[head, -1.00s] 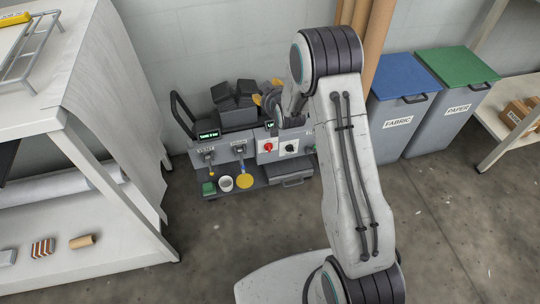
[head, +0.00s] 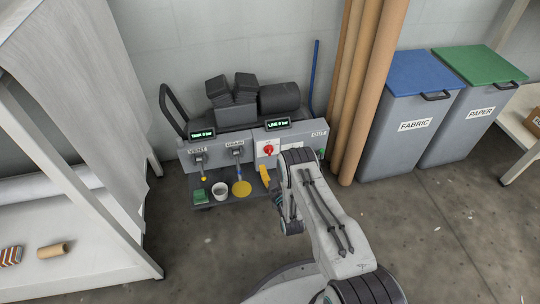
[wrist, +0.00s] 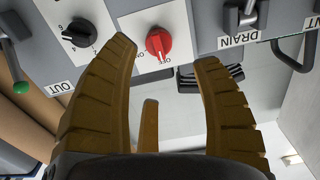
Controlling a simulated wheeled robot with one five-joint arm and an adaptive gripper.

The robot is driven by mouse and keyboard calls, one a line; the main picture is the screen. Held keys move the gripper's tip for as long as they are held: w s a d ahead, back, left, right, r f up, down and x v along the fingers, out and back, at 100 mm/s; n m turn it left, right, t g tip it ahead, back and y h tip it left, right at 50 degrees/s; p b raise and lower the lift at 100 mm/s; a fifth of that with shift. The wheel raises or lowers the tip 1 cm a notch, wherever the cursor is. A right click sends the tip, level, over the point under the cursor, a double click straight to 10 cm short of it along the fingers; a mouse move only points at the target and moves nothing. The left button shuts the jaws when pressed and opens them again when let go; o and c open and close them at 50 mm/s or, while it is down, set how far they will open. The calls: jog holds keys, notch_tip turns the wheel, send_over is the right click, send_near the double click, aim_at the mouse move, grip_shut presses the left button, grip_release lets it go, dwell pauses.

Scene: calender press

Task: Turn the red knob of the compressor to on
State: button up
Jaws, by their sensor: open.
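The compressor (head: 222,152) is a grey panelled machine against the back wall. Its red knob (head: 268,149) sits on a white plate on the front panel, just left of my arm in the head view. In the wrist view, which is upside down, the red knob (wrist: 158,42) lies ahead of the gap between my fingertips, apart from both as far as I can tell. Its grip stands roughly upright there, with small lettering beside it. My gripper (wrist: 165,54) has yellow-brown fingers, open and empty. In the head view my arm hides most of it; one finger shows below the knob.
A black knob (wrist: 78,34) on its own plate and a green-tipped lever (wrist: 20,86) are beside the red knob. DRAIN (head: 237,151) and VENT (head: 198,160) valves are left. Cardboard tubes (head: 367,95) and bins (head: 415,115) stand right, a white table (head: 75,130) left.

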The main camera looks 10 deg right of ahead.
aim_at(270, 152)
jog(key=w+b, duration=0.1)
jog(key=w, duration=0.1)
jog(key=w+b, duration=0.2)
jog(key=w, duration=0.1)
jog(key=shift+w+f, duration=0.2)
jog(key=shift+w, duration=0.05)
jog(key=shift+w+r, duration=0.1)
jog(key=shift+w, duration=0.7)
jog(key=shift+o, duration=0.2)
jog(key=c, duration=0.8)
jog(key=shift+r, duration=0.1)
grip_shut()
